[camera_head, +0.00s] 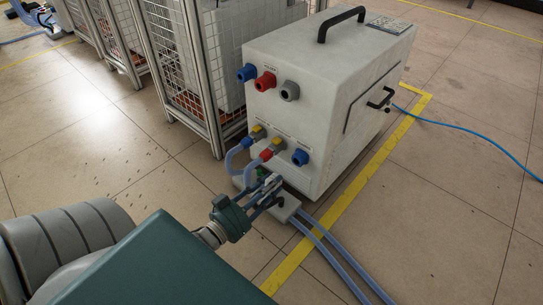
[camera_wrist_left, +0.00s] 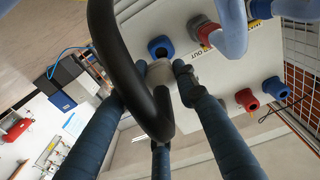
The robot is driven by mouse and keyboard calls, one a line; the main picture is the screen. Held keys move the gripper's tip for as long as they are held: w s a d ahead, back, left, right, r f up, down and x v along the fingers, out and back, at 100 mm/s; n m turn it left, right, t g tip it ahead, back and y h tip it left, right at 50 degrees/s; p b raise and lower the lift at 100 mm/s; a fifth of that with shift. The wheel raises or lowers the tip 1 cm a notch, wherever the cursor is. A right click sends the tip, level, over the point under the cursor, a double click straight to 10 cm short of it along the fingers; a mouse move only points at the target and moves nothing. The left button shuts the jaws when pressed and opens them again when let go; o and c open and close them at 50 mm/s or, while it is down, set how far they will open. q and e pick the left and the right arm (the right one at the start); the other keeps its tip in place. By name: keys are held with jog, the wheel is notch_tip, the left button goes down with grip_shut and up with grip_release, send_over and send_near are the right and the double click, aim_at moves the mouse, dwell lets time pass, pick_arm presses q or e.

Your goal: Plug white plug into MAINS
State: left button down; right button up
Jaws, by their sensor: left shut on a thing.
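My left gripper (camera_head: 268,188) has its fingers closed around a pale grey-white plug, low in front of the heater. In the left wrist view the plug (camera_wrist_left: 160,72) sits between the fingertips, with a thick black cable (camera_wrist_left: 107,40) looping across the view. The heater (camera_head: 330,105) is a white box with sockets on its front. A blue socket (camera_head: 300,157) is at the lower right of that front. It also shows just beyond the plug in the wrist view (camera_wrist_left: 160,46). I cannot read a MAINS label. My right gripper is not in view.
Blue, red and grey sockets (camera_head: 289,91) line the front's upper row. Blue-grey hoses (camera_head: 232,157) run from lower red and yellow-marked fittings to a white base block (camera_head: 288,207) near my gripper. A wire-mesh cage (camera_head: 190,75) stands left. The floor at right is mostly clear, with a blue cable (camera_head: 470,133).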

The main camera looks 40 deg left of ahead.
pick_arm(q)
jog(key=shift+w, duration=0.65)
jog(key=w+b, duration=0.2)
jog(key=w, duration=0.4)
jog(key=shift+d, duration=0.25)
jog(key=shift+r, duration=0.1)
jog(key=shift+p, duration=0.45)
dwell(0.6)
jog(key=shift+p, duration=0.35)
jog(key=shift+p, duration=0.35)
dwell(0.4)
